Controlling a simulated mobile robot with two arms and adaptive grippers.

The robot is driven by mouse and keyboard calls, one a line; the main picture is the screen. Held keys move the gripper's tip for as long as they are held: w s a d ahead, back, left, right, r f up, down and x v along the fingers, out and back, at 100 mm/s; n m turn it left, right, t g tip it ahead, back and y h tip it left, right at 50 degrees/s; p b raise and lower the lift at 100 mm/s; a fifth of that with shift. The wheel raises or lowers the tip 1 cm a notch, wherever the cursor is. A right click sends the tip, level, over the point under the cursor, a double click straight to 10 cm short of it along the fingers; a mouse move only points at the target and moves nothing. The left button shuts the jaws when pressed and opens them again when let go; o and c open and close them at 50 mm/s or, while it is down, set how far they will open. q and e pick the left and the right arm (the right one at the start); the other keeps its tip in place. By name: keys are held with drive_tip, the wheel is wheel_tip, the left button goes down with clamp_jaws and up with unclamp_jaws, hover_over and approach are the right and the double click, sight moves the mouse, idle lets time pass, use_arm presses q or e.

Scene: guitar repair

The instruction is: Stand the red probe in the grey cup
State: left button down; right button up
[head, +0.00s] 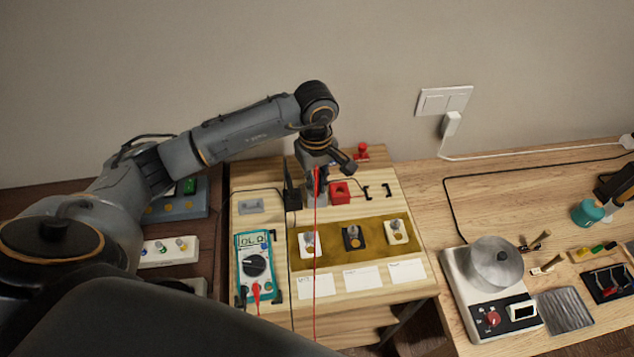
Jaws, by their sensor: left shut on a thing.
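My left gripper (322,166) points down over the back of the small wooden stand and is shut on the red probe (317,180). The probe hangs roughly upright, and its thin red lead runs down across the picture past the stand's front. The grey cup (318,200) is directly below the gripper, between a black holder and a red block. The probe overlaps the cup in this view; I cannot tell whether its tip is inside or in front of it. My right gripper is not in view.
The black holder (292,196) and red block (340,193) stand close on either side of the cup. A teal multimeter (255,266) lies front left. An olive mat (332,243) carries several small parts. A scale with a metal pot (495,263) stands on the right table.

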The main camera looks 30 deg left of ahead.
sight(317, 171)
use_arm(q)
drive_tip(key=c, duration=0.9)
unclamp_jaws()
drive_tip(key=shift+c, duration=0.2)
drive_tip(key=shift+r, duration=0.15)
drive_tip(key=shift+r+p, duration=1.55)
drive_tip(key=shift+r, duration=1.85)
